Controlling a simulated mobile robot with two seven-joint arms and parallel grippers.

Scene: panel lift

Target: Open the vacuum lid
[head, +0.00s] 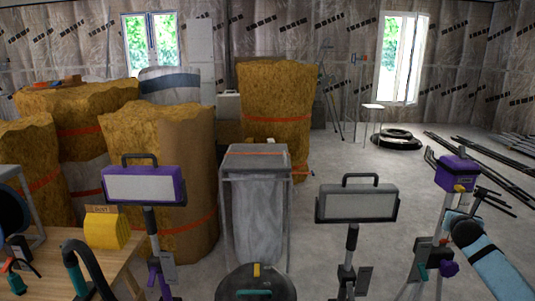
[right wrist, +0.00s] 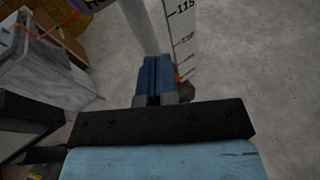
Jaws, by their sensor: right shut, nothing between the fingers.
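The vacuum (head: 240,293) is at the bottom centre of the head view, cut off by the lower edge. Its dark round lid (head: 232,280) looks shut, with a yellow piece on top and a teal part at its front. My right gripper (right wrist: 156,62) shows in the right wrist view with its blue fingers shut and empty, close to a pale pole. In the head view my right arm comes in at the right, apart from the vacuum. A dark part of my left arm seems to show at the left edge; its jaws cannot be made out.
A wooden table (head: 110,262) with a yellow box (head: 105,229) and a hose stands at the left. Lamps on stands flank the vacuum, one purple (head: 145,185) and one grey (head: 357,203). A grey bag frame (head: 255,195) stands behind. A purple-headed tripod (head: 457,172) stands near my right arm.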

